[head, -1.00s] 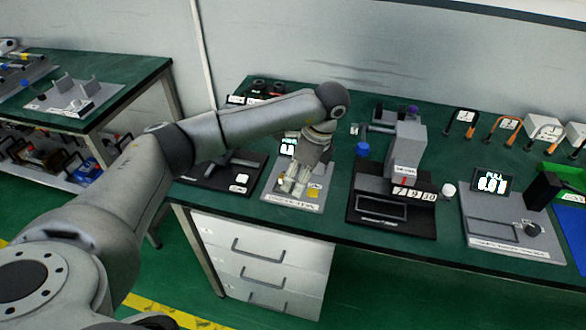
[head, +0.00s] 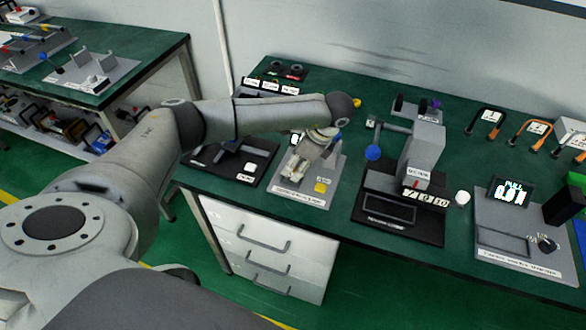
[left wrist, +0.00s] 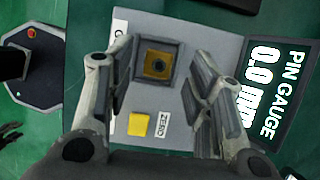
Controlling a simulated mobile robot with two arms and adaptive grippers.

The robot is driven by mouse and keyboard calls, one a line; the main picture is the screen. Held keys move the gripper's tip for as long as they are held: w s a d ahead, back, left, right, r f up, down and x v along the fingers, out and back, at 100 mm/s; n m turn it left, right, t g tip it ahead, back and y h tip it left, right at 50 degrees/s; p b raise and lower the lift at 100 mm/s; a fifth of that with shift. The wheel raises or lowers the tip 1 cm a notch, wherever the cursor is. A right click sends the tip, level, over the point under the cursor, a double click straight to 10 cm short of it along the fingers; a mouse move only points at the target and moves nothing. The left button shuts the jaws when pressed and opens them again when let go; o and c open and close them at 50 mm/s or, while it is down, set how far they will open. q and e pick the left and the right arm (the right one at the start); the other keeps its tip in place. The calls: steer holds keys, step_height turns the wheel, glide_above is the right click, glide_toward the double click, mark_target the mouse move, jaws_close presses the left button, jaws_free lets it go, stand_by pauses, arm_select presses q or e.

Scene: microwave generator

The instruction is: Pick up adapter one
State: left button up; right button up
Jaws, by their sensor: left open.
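No label I can read marks adapter one, so I cannot tell which thing it is. My left gripper (head: 302,163) is over the pin gauge station (head: 313,196) on the green bench. In the left wrist view the open fingers (left wrist: 157,66) stand on either side of a square dark holder with a brass-coloured centre (left wrist: 158,64). No contact shows there. A yellow button (left wrist: 138,125) and a ZERO label are nearer the wrist. The gauge display (left wrist: 265,82) reads 0.0 mm. My right gripper is out of view.
Two dark round pieces (head: 285,70) stand behind small labels at the bench's back left. A black-based station (head: 248,168) is left of the pin gauge. A grey block instrument (head: 420,160) and a pull gauge (head: 511,192) stand to the right.

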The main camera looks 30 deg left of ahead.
arm_select(q)
steer(key=shift+s+x, duration=0.2)
steer(key=shift+x, duration=0.85)
steer(key=shift+a+f, duration=0.2)
steer(key=shift+f, duration=0.05)
steer(key=shift+w+f, duration=0.1)
steer(key=c, duration=1.1)
jaws_close()
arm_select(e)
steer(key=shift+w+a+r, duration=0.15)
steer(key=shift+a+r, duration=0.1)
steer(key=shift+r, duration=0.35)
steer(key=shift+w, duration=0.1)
